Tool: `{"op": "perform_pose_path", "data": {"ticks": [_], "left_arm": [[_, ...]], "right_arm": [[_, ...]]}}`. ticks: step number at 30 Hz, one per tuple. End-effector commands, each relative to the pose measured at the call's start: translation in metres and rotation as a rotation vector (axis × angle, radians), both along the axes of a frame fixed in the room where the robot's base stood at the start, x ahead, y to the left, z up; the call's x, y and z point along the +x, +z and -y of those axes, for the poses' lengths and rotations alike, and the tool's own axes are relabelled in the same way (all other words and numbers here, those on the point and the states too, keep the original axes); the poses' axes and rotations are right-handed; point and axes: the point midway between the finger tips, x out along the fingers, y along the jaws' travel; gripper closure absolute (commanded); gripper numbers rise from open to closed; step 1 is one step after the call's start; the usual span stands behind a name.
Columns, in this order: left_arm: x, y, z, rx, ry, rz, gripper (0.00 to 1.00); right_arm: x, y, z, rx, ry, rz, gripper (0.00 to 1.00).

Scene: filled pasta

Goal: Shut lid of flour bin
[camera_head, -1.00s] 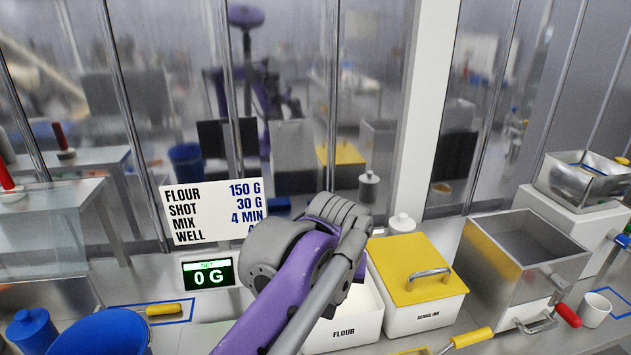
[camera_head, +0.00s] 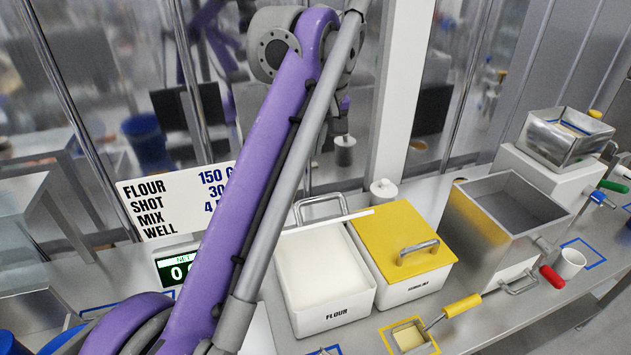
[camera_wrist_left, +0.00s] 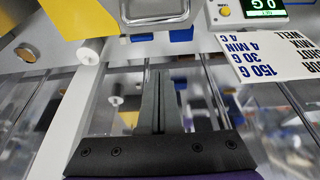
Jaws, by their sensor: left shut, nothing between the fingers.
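The white flour bin (camera_head: 335,318) stands open in the head view, with pale flour (camera_head: 322,268) inside. Its lid (camera_head: 345,219) is raised at the back edge of the bin and shows nearly edge-on. The lid's metal loop handle (camera_head: 320,198) sticks out behind it. In the left wrist view the handle (camera_wrist_left: 155,18) lies just beyond the fingertips. My left gripper (camera_wrist_left: 160,75) is shut and empty, behind the lid and apart from the handle as far as I can tell. In the head view my purple arm largely hides it. My right gripper is not in view.
The semolina bin (camera_head: 413,290) with its yellow lid (camera_head: 400,245) stands close on the right. A small white jar (camera_head: 383,192) and a white post (camera_head: 395,110) are behind. The recipe sign (camera_head: 175,203) and scale display (camera_head: 178,268) are left. A glass wall backs the counter.

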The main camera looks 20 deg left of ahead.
Motion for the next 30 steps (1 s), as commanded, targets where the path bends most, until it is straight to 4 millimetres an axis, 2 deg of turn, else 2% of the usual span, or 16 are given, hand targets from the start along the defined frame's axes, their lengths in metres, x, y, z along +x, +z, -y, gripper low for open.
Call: {"op": "perform_pose_path", "data": {"ticks": [1,9,12,16,30], "left_arm": [[0.003,-0.017,-0.003,0.000,0.002,-0.006,1.00],[0.018,-0.070,-0.014,0.000,0.001,-0.005,1.00],[0.004,-0.076,-0.003,-0.001,-0.005,-0.004,1.00],[-0.005,-0.083,0.003,0.000,-0.003,-0.002,1.00],[-0.009,-0.085,0.006,0.001,-0.002,0.000,1.00]], "right_arm": [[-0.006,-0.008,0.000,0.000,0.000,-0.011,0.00],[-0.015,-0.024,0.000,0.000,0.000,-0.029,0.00],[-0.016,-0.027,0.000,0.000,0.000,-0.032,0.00],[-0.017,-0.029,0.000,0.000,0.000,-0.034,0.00],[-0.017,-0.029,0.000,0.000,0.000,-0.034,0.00]]}}
